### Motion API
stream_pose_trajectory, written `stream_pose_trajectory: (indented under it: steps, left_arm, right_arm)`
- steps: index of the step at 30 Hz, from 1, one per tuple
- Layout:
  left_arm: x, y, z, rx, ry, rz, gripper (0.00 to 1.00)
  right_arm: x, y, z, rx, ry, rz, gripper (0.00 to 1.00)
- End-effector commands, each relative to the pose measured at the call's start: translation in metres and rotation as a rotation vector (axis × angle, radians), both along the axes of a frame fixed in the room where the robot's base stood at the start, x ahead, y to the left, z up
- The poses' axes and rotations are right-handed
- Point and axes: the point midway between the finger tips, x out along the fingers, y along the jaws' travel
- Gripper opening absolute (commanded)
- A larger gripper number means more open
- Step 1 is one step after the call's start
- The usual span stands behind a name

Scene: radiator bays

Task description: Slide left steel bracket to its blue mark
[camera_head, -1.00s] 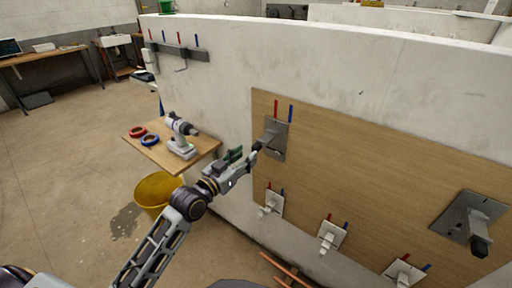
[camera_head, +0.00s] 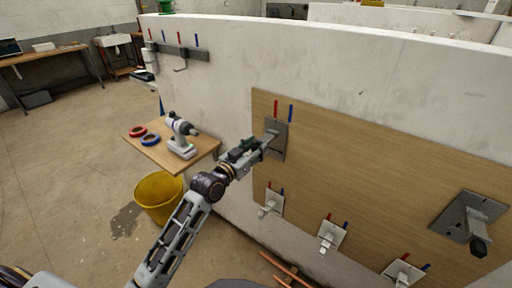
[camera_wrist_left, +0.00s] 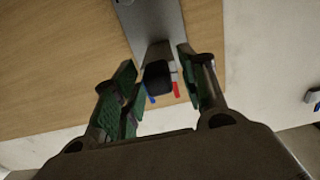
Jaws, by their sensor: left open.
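The left steel bracket (camera_head: 279,147) is a grey plate with a projecting arm, mounted on the wooden panel. A red mark (camera_head: 276,107) stands above the plate, and the blue mark (camera_head: 291,112) stands to its right, near the plate's top right edge. My left gripper (camera_head: 265,144) is at the bracket's arm. In the left wrist view the gripper (camera_wrist_left: 163,92) is open, with green-padded fingers on either side of the bracket arm's dark end (camera_wrist_left: 158,76). Contact with the fingers cannot be told. The plate (camera_wrist_left: 152,22) shows beyond. My right gripper is not in view.
Another steel bracket (camera_head: 468,216) is on the panel's right. Several smaller white brackets (camera_head: 331,236) with red and blue marks line its lower edge. A wooden shelf (camera_head: 152,153) holds a drill (camera_head: 180,135) and tape rings. A yellow bucket (camera_head: 158,197) stands below.

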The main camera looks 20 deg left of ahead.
Motion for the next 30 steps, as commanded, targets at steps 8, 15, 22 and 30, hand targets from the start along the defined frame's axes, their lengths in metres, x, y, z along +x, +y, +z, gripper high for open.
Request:
stream_pose_trajectory:
  steps: [8, 15, 22, 30]
  left_arm:
    - [0.0016, -0.0008, 0.0, 0.0, 0.0, 0.0, 0.43]
    - [0.0016, -0.0007, -0.0001, 0.0, 0.0, 0.0, 0.24]
    - [0.0015, -0.0006, -0.0001, 0.0, 0.0, 0.0, 0.0]
    - [0.0001, -0.0046, 0.0004, -0.002, 0.002, 0.0, 0.0]
  right_arm:
    - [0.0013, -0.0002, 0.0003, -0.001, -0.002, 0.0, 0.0]
    - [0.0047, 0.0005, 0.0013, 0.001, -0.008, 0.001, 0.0]
    - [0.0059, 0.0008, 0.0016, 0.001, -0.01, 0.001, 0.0]
    - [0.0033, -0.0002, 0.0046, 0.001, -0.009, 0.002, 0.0]
